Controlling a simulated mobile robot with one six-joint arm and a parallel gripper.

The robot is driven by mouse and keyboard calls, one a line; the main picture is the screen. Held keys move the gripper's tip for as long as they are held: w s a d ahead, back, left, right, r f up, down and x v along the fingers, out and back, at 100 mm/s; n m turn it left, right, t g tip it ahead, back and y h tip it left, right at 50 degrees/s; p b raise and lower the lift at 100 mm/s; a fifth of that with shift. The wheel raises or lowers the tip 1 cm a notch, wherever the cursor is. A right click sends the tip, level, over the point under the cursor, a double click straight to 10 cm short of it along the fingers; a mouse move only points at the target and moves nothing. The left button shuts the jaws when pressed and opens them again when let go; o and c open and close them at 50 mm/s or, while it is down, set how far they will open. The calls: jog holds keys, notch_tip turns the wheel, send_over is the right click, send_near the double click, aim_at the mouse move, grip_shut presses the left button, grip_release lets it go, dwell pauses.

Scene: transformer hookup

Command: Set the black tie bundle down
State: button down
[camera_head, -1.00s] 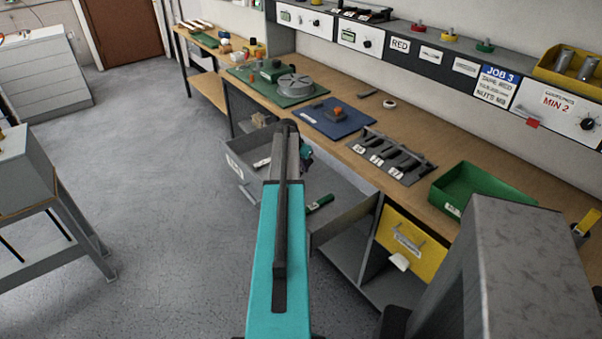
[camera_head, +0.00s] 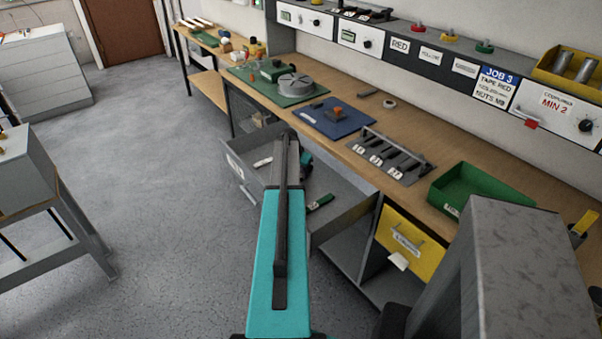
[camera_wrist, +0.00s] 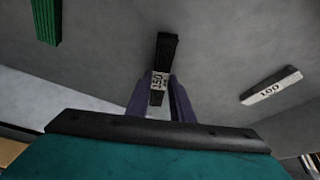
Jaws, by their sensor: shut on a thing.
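The black tie bundle (camera_wrist: 167,52) with a white printed label is between the two dark purple fingers of my gripper (camera_wrist: 160,88) in the wrist view. My gripper is shut on it, over the grey floor of an open drawer. I cannot tell whether the bundle touches that floor. In the head view the open grey drawer (camera_head: 347,222) sticks out from under the bench, and my arm reaches over it. My arm hides the bundle and the fingertips there.
In the drawer lie a green bundle (camera_wrist: 46,20) and a pale-labelled bundle (camera_wrist: 271,87), on opposite sides of the black one. A yellow drawer (camera_head: 408,243) is to the right. A green bin (camera_head: 480,190) and slotted grey rack (camera_head: 390,158) stand on the bench.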

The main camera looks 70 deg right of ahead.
jog(key=shift+f, duration=0.15)
jog(key=c, duration=1.6)
grip_release()
jog(key=shift+o, duration=0.2)
jog(key=b+v, duration=0.2)
jog(key=v, duration=1)
jog(key=shift+r, duration=0.25)
